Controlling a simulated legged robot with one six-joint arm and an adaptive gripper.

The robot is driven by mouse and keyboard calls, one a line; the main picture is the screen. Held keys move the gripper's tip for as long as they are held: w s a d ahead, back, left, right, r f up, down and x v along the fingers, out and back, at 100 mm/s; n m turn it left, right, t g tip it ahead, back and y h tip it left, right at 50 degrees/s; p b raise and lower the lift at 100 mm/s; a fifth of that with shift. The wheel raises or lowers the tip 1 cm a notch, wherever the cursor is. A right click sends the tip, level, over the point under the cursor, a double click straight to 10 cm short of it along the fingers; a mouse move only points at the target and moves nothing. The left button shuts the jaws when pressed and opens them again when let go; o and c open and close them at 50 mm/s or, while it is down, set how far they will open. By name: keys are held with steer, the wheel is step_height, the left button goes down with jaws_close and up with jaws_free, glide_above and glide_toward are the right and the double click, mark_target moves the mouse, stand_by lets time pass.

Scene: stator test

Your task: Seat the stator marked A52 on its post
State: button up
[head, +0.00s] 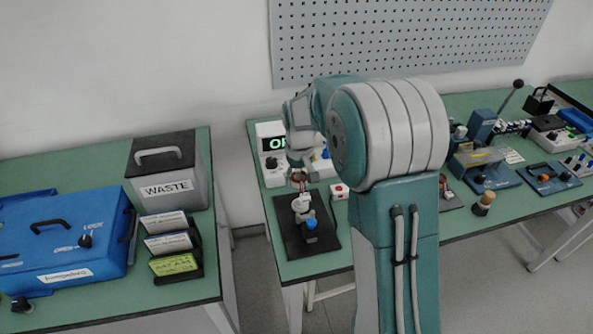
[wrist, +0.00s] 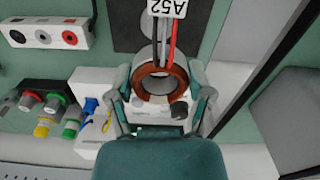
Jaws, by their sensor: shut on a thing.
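The stator (wrist: 137,84) is a copper-coloured ring with a pale inner bore. Red and dark leads run from it to a white tag (wrist: 167,7) reading A52, upside down in the wrist view. My gripper (wrist: 160,78) is shut on the stator, with one finger on each side. In the head view my gripper (head: 300,163) is low over the dark base plate (head: 287,238), and the stator (head: 299,177) shows just above a pale fixture (head: 301,204) with a blue knob (head: 310,224). The post cannot be made out, nor whether the stator touches it.
A tester with a lit display (head: 277,143) stands behind the plate. A small box with a red button (head: 339,190) is right of it. Coloured connectors (wrist: 52,105) and a socket box (wrist: 45,34) are left in the wrist view. A waste bin (head: 166,170) stands on the left table.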

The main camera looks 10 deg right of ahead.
steer(key=shift+s+d+f, duration=0.1)
steer(key=shift+d+f, duration=0.1)
steer(key=shift+f, duration=0.9)
steer(key=shift+a+f, duration=0.1)
steer(key=shift+f, duration=1.05)
steer(key=shift+f, duration=1.3)
steer(key=o, duration=1.2)
step_height(320, 180, up, 12)
steer(key=shift+f, duration=0.1)
